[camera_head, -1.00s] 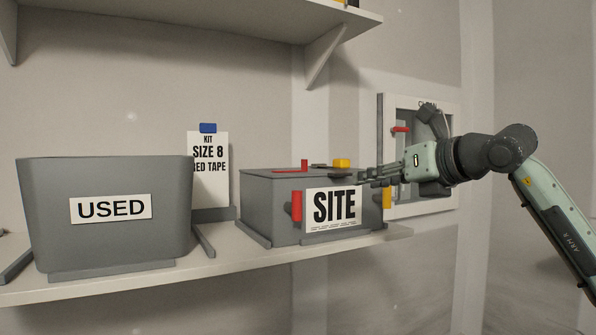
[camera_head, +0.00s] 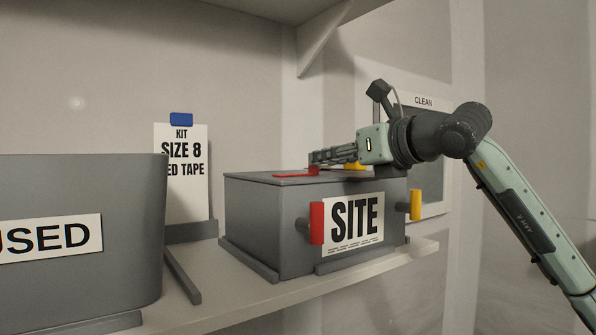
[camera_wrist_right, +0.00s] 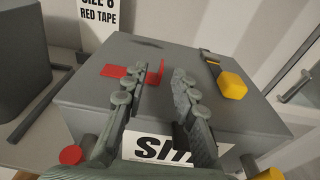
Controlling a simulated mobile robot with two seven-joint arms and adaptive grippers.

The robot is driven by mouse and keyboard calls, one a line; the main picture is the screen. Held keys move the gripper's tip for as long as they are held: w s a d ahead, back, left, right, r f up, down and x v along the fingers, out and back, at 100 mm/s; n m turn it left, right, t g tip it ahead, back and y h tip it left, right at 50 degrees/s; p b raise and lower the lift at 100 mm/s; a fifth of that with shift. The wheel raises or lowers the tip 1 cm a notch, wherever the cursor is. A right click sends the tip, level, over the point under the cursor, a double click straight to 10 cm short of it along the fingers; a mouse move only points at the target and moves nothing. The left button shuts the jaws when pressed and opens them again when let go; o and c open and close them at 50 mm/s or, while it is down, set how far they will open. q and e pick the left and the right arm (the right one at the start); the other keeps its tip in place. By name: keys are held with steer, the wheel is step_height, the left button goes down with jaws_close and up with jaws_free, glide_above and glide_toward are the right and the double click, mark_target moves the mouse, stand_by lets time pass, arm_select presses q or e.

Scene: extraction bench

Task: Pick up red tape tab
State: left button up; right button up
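The red tape (camera_head: 292,175) lies flat on the lid of the grey SITE box (camera_head: 262,215). Its small upright red tab (camera_wrist_right: 156,72) shows in the right wrist view, joined to the flat red strip (camera_wrist_right: 114,71). My right gripper (camera_head: 313,158) reaches in from the right, low over the lid at the tape. In the right wrist view its two fingers (camera_wrist_right: 158,72) are spread, with the tab between or just beyond the tips. I cannot tell whether either finger touches it. In the head view the fingers partly hide the tab. My left gripper is not in view.
A yellow piece (camera_wrist_right: 232,84) with a dark strip is on the lid, right of the fingers. Red (camera_head: 317,223) and yellow (camera_head: 416,205) handles stick out at the box front. The USED bin (camera_head: 110,190) and size card (camera_head: 181,195) stand left. A shelf (camera_head: 235,15) hangs above.

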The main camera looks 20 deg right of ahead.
mark_target(312, 171)
steer(key=p+x, duration=0.1)
steer(key=x, duration=0.4)
steer(key=shift+w+d, duration=0.1)
steer(key=shift+w, duration=0.2)
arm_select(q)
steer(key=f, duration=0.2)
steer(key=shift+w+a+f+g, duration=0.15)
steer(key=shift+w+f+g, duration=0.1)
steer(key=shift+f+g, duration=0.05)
arm_select(e)
steer(key=shift+c, duration=0.3)
jaws_close()
